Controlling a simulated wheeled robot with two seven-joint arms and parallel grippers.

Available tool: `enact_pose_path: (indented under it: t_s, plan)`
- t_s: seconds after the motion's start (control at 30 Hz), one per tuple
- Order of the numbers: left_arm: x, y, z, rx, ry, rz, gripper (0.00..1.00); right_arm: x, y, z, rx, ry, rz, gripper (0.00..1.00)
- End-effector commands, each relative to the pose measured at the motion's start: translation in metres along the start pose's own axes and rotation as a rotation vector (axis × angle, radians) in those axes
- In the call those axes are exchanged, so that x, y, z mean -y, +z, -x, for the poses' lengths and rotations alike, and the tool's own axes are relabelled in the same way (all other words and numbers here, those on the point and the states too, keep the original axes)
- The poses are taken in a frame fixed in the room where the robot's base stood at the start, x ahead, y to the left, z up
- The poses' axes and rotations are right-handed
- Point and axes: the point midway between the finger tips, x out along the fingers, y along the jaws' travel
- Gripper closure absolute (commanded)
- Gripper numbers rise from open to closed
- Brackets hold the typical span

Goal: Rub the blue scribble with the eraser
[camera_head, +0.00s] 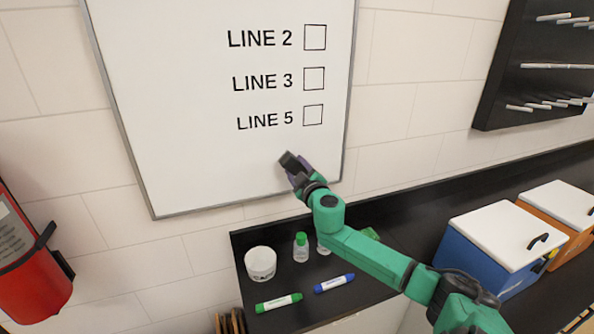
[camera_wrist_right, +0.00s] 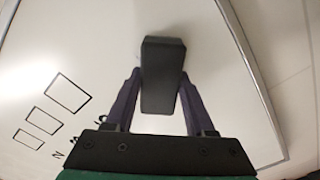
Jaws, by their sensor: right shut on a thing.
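The eraser (camera_head: 288,159) is a dark block in front of the lower right part of the whiteboard (camera_head: 190,150). My right gripper (camera_head: 295,168) is shut on it, and in the right wrist view the eraser (camera_wrist_right: 162,75) sits between the two fingers (camera_wrist_right: 160,88). I cannot tell whether its face touches the board. No blue scribble shows in either view; the eraser and gripper cover a small part of the board. My left gripper is not in view.
Printed lines with empty boxes (camera_head: 314,78) are above the eraser. A black counter (camera_head: 300,318) below holds a white tub (camera_head: 260,264), a green-capped bottle (camera_head: 301,247), a green marker (camera_head: 279,303) and a blue marker (camera_head: 334,284). Blue (camera_head: 480,262) and orange bins stand right; a fire extinguisher (camera_head: 28,262) left.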

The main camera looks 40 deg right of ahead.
Motion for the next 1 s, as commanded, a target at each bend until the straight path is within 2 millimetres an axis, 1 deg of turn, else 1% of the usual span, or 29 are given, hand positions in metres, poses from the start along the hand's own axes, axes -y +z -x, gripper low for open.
enact_pose_path:
  t_s: [0.17, 0.33, 0.47, 0.67, 1.0]
  plan:
    - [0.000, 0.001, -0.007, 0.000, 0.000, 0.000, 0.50, -0.007, 0.011, 0.001, 0.002, -0.001, -0.001, 0.90]
    - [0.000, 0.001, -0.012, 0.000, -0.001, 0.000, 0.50, -0.021, 0.024, 0.002, 0.002, 0.000, 0.000, 0.90]
    - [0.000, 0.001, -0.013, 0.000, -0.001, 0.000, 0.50, -0.028, 0.029, 0.002, 0.000, 0.000, -0.001, 0.90]
    - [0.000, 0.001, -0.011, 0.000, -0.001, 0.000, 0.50, -0.026, 0.025, -0.001, -0.002, 0.000, -0.003, 0.90]
    - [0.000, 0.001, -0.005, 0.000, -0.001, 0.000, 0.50, -0.002, 0.000, -0.003, -0.002, 0.000, -0.003, 0.90]
